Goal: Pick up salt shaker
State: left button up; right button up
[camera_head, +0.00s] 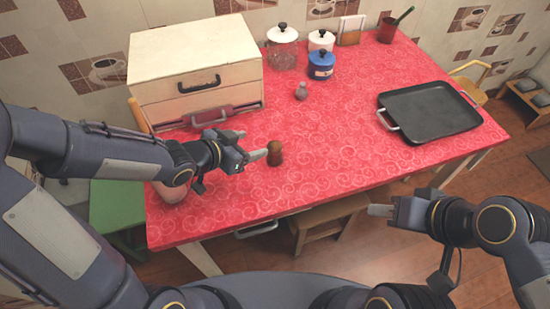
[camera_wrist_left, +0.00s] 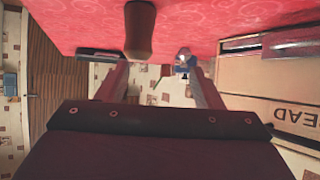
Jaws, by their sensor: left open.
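A brown wooden shaker (camera_head: 274,153) stands upright on the red tablecloth, just beyond my left gripper's fingertips. A small grey shaker (camera_head: 301,91) stands farther back, in front of the blue pot. The frames do not show which one holds salt. My left gripper (camera_head: 249,146) is open and empty, low over the table, pointing right at the brown shaker. In the left wrist view the brown shaker (camera_wrist_left: 140,32) shows ahead, between the lines of the two fingers. My right gripper (camera_head: 380,210) is off the table's front edge; its finger gap is not clear.
A cream bread box (camera_head: 195,65) stands at the back left, near my left arm. Lidded jars (camera_head: 282,47) and a blue pot (camera_head: 321,65) stand at the back. A black tray (camera_head: 430,110) lies at the right. The cloth in the middle is clear.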

aim_at(279, 147)
pick_arm(q)
jog(key=d+f, duration=0.1)
jog(key=d+m+h, duration=0.1)
jog(key=shift+s+d+f+g, duration=0.2)
jog(key=shift+d+f+g, duration=0.1)
jog(key=shift+d+f, duration=0.05)
jog(key=b+x, duration=0.1)
jog(key=x, duration=0.5)
jog(key=shift+d+f, duration=0.2)
jog(key=shift+d, duration=0.1)
jog(key=shift+w+d+f, duration=0.15)
jog(key=shift+w+d, duration=0.05)
jog(key=shift+d, duration=0.05)
jog(key=c, duration=1.1)
jog(key=shift+o, duration=0.2)
